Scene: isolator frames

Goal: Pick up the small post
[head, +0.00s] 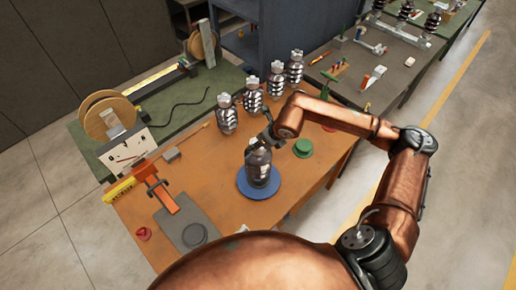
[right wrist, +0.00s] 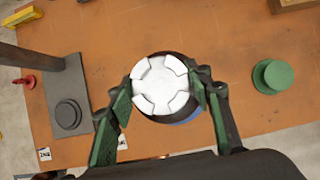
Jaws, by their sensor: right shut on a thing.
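A small dark post (head: 260,172) is upright over a round blue base (head: 243,190) on the orange-brown workbench. My right gripper (head: 265,138) comes down on it from above and is shut on its upper part. In the right wrist view the post's notched white top (right wrist: 161,86) sits between the two green-padded fingers (right wrist: 163,98), which press its sides. Only a sliver of the blue base (right wrist: 188,117) shows there. I cannot tell whether the post touches the base. My left gripper is not in view.
Several ribbed silver posts (head: 227,115) stand along the bench's back edge. A green round piece (head: 303,148) lies to the right. A grey plate (head: 187,228), an orange tool (head: 163,197) and a small red knob (head: 143,233) lie at the left. A cable reel (head: 108,118) stands behind.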

